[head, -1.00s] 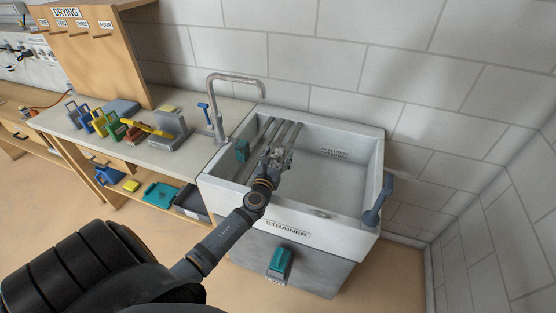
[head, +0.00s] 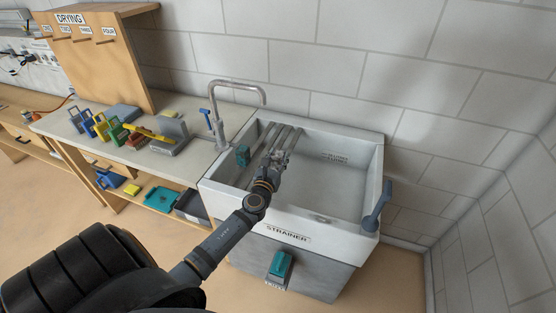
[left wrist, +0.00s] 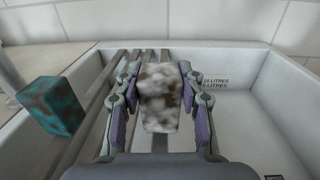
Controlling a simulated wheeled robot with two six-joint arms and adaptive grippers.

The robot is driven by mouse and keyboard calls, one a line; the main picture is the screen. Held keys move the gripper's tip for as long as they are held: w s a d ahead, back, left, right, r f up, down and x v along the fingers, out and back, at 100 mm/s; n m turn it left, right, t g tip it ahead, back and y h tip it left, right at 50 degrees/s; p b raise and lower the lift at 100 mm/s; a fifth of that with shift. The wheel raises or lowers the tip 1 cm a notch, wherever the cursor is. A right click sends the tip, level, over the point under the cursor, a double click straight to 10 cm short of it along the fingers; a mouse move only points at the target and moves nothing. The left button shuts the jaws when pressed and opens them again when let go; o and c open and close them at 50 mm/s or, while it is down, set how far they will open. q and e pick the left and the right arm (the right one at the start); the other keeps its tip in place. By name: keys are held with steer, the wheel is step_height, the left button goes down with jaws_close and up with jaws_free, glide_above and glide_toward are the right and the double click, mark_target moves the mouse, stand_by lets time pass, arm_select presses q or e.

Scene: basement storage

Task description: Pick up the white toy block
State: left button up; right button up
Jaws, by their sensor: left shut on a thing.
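The white toy block (left wrist: 160,95), mottled with brown-grey patches, is between the fingers of my left gripper (left wrist: 160,100) in the left wrist view. The gripper is shut on it, over the bars inside the sink. In the head view my left gripper (head: 274,160) is over the left part of the sink, and the block is hard to make out there. My right gripper is not in view.
A teal block with brown patches (left wrist: 52,104) rests on the bars at the sink's left. The white sink (head: 350,205) has raised walls, a tall tap (head: 236,83) at its back left and a grey-blue handle (head: 377,206) at its right. The sink's right part is clear.

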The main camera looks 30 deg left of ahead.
arm_select(q)
steer(key=s+d+r+p, duration=0.2)
steer(key=s+r+p, duration=0.1)
steer(key=s+r, duration=0.95)
steer(key=w+a+f, duration=0.2)
steer(key=w+a, duration=0.2)
steer(key=w, duration=0.4)
steer(key=w+a+f, duration=0.2)
steer(key=w+a, duration=0.2)
steer(key=w, duration=0.4)
steer(key=shift+a+f, duration=0.3)
steer(key=s+d+p, duration=0.1)
steer(key=s+d, duration=0.3)
steer(key=s, duration=0.2)
steer(key=shift+s+d+p, duration=0.2)
steer(key=shift+d+p, duration=0.1)
steer(key=shift+d, duration=0.05)
stand_by(0.4)
